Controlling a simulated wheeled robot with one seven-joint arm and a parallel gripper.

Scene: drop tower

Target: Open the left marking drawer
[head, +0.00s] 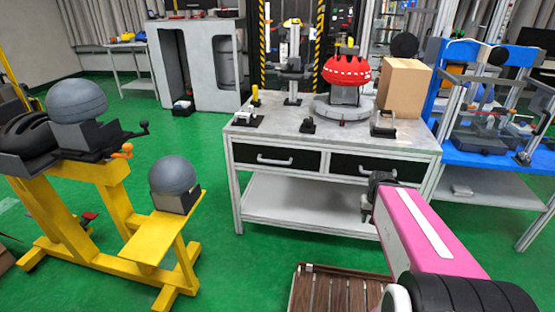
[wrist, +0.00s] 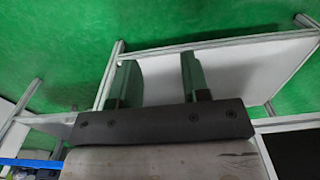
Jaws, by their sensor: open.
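The left marking drawer (head: 277,159) has a black front with a pale bar handle and sits under the grey tabletop at the front of a white-framed workbench (head: 262,195). It looks shut. My gripper (head: 367,205) is in front of the bench, to the right of this drawer and near the right drawer (head: 348,166). In the wrist view, the two fingers of my gripper (wrist: 158,75) are apart with nothing visible between them. The left drawer's handle cannot be made out in the wrist view.
The bench top carries a red helmet (head: 346,70) on a stand and a cardboard box (head: 404,88). A lower shelf (head: 300,204) lies under the drawers. A yellow stand (head: 150,238) with grey headforms is at left. Green floor is free between it and the bench.

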